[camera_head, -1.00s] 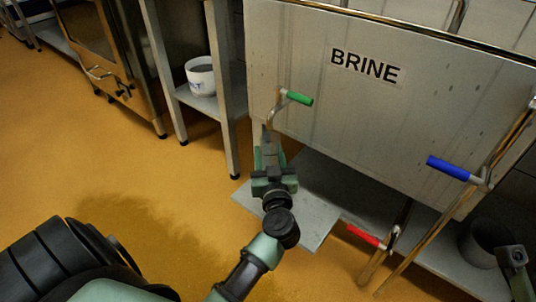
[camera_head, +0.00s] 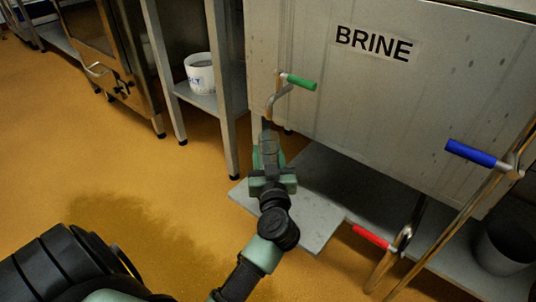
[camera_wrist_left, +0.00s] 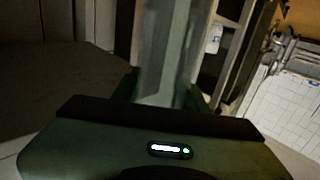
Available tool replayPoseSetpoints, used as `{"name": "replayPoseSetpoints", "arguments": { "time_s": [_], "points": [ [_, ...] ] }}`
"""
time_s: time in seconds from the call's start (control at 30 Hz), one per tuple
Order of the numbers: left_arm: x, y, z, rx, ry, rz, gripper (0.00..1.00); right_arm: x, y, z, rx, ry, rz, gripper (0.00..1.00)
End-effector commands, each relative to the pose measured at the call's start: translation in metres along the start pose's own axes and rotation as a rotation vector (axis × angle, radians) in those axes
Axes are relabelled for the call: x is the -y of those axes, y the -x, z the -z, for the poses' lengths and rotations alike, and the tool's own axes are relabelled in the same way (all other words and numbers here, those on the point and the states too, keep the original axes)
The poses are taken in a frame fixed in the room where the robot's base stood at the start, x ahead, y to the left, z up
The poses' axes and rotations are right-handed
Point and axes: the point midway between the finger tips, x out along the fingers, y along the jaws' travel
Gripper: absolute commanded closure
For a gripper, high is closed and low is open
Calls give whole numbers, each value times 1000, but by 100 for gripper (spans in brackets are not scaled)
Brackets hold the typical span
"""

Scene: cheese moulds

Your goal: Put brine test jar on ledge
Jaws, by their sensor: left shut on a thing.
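My left gripper (camera_head: 267,150) is in front of the brine tank (camera_head: 370,110), just below its green-handled tap (camera_head: 298,82). In the left wrist view a tall, pale grey, see-through thing (camera_wrist_left: 168,50) stands upright between the fingers; it looks like the brine test jar. The left gripper is shut on it. In the head view my gripper mostly hides the jar. A flat grey ledge (camera_head: 318,218) juts out low under the tank, below and to the right of the gripper. My right gripper is not in view.
A blue-handled tap (camera_head: 470,153) and a red-handled tap (camera_head: 371,237) with metal pipes stand at the right. A grey bucket (camera_head: 503,250) is at the lower right. A white tub (camera_head: 200,73) sits on a side rack. The orange floor (camera_head: 130,180) at the left is clear.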

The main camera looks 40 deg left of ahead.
Motion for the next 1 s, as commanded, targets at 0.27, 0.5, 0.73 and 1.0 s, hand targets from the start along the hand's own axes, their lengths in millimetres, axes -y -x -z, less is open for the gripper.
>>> {"name": "replayPoseSetpoints", "arguments": {
  "time_s": [0.27, 0.5, 0.73, 1.0],
  "points": [
    [0, 0, -2, 0, 0, 0, 35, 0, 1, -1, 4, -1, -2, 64],
    [0, 0, -2, 0, 0, 0, 35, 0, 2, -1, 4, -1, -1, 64],
    [0, 29, 4, 5, -3, -3, 35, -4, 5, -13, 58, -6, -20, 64],
    [0, 87, 4, 6, -4, -1, 35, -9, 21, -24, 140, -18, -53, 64]
  ]
}}
